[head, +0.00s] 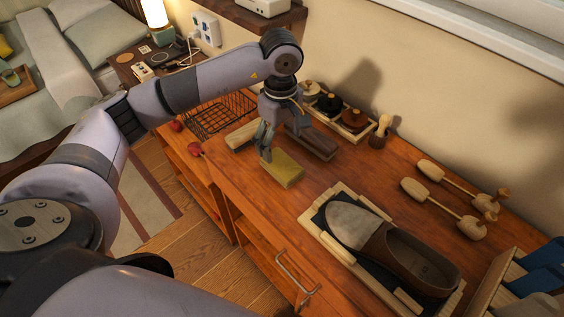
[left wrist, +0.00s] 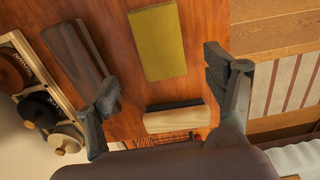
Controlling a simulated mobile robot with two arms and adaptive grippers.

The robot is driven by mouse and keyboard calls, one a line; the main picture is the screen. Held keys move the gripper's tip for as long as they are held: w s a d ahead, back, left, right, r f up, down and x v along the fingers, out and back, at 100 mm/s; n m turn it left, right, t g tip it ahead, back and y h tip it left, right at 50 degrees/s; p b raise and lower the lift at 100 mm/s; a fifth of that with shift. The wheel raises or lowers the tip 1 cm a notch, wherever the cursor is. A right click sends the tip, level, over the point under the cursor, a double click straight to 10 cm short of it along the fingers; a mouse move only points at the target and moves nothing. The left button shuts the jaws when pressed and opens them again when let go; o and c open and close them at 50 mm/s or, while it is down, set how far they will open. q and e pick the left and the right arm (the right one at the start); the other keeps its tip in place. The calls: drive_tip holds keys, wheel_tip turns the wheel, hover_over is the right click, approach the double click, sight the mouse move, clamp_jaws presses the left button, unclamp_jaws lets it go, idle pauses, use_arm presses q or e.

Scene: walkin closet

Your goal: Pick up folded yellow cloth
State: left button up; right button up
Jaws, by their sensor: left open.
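The folded yellow cloth (head: 282,169) is a flat rectangular block lying on the wooden cabinet top. In the left wrist view the cloth (left wrist: 157,42) lies beyond and between my open fingers, with nothing between them. My left gripper (head: 266,150) points down at the far end of the cloth in the head view. In the left wrist view, the left gripper (left wrist: 165,88) is open and empty, its fingers spread to either side. I cannot tell the exact height of its fingertips above the top. My right gripper is not in view.
A dark brush (head: 312,141) and a light wood brush (head: 243,136) lie close to the cloth. A shoe (head: 390,245) rests on a wooden-framed tray. A rack of round tins (head: 335,112) stands behind. Shoe trees (head: 445,207) lie at right. Bare wood shows right of the cloth.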

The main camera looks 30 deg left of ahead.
sight(282, 163)
use_arm(q)
wheel_tip(282, 163, down, 2)
drive_tip(key=shift+f, duration=0.2)
drive_tip(key=f+p, duration=0.1)
drive_tip(key=f, duration=0.1)
drive_tip(key=f+p, duration=0.1)
drive_tip(key=f, duration=0.1)
drive_tip(key=shift+s+d+f, duration=0.1)
drive_tip(key=shift+s+d, duration=0.1)
drive_tip(key=shift+f, duration=0.5)
drive_tip(key=c, duration=1.1)
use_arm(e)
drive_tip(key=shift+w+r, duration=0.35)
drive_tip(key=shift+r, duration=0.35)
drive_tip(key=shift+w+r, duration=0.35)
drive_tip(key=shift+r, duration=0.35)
